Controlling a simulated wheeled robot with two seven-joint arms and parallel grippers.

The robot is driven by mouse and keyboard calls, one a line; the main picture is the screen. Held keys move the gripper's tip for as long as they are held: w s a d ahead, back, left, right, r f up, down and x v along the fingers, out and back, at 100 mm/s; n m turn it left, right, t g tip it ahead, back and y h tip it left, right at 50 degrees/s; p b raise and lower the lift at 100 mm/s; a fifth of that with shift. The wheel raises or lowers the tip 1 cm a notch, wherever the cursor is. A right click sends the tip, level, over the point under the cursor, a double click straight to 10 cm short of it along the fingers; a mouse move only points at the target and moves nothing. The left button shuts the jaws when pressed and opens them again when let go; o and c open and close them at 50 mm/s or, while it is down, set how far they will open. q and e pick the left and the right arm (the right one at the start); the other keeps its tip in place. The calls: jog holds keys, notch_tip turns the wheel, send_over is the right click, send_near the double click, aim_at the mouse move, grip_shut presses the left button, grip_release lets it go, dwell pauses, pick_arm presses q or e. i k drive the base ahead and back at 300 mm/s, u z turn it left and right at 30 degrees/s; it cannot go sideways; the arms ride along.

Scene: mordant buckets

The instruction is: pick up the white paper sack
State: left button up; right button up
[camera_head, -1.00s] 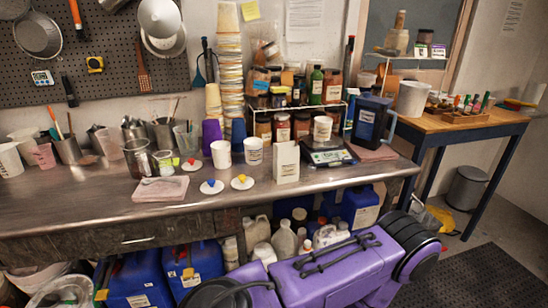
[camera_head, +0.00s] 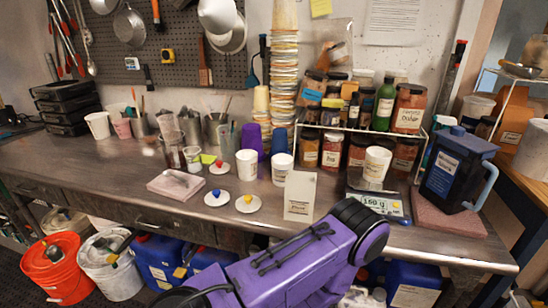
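The white paper sack (camera_head: 299,192) stands upright near the front edge of the steel counter (camera_head: 120,176), with a small printed label low on its front. It stands just left of the scale. A purple link of my own arm reaches up from the bottom of the view, its dark joint just right of the sack's lower part. The sack's front is mostly clear. Neither of my grippers shows, so nothing is seen holding the sack.
A digital scale (camera_head: 380,204) with a white cup (camera_head: 376,164) is right of the sack. White cups (camera_head: 282,168) and lids with coloured knobs (camera_head: 248,203) stand left of it. A blue jug (camera_head: 455,168) is at the right. Buckets (camera_head: 53,269) stand below the counter.

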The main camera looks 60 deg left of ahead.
aim_at(300, 187)
jog(key=u, duration=0.95)
jog(key=i, duration=0.85)
jog(key=u, duration=1.05)
